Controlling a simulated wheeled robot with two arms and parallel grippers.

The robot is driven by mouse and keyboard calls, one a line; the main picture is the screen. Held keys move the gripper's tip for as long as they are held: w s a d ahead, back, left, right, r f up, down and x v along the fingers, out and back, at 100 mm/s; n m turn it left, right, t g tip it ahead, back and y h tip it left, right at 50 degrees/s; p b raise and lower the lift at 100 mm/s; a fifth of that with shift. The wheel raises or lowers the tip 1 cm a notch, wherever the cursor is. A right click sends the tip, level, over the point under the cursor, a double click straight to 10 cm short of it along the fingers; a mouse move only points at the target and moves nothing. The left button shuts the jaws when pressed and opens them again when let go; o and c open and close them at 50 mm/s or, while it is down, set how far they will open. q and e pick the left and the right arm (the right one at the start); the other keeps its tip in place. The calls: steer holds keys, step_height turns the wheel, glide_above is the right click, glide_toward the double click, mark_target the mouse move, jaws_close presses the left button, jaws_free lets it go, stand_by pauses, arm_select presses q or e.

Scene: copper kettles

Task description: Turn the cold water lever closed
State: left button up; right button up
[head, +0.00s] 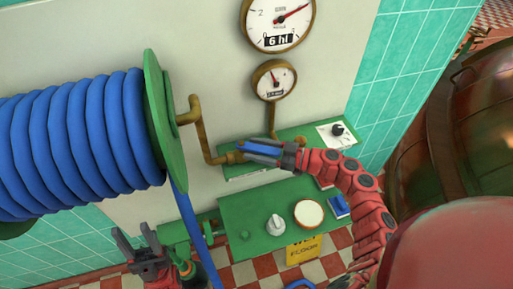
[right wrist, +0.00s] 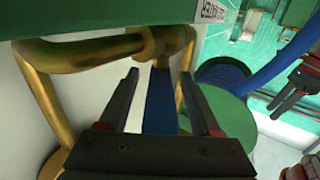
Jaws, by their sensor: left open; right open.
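The cold water lever is a blue handle (head: 262,149) on a brass pipe (head: 203,138) at the green upper panel. In the right wrist view the blue lever (right wrist: 161,100) runs between the two dark fingers of my right gripper (right wrist: 158,100). Gaps show on both sides, so the jaws look open around it. In the head view my right gripper (head: 255,150) reaches in from the right and partly hides the lever. My left gripper (head: 132,240) is open and empty at the lower left, below the hose reel and away from the lever.
A green reel (head: 165,125) with blue hose (head: 75,145) fills the left. Two gauges (head: 278,22) hang above. A lower green panel (head: 250,212) carries a white knob (head: 275,225) and a round white dial (head: 308,213). A copper kettle (head: 460,150) stands at the right.

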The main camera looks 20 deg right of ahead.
jaws_close()
stand_by(1.4)
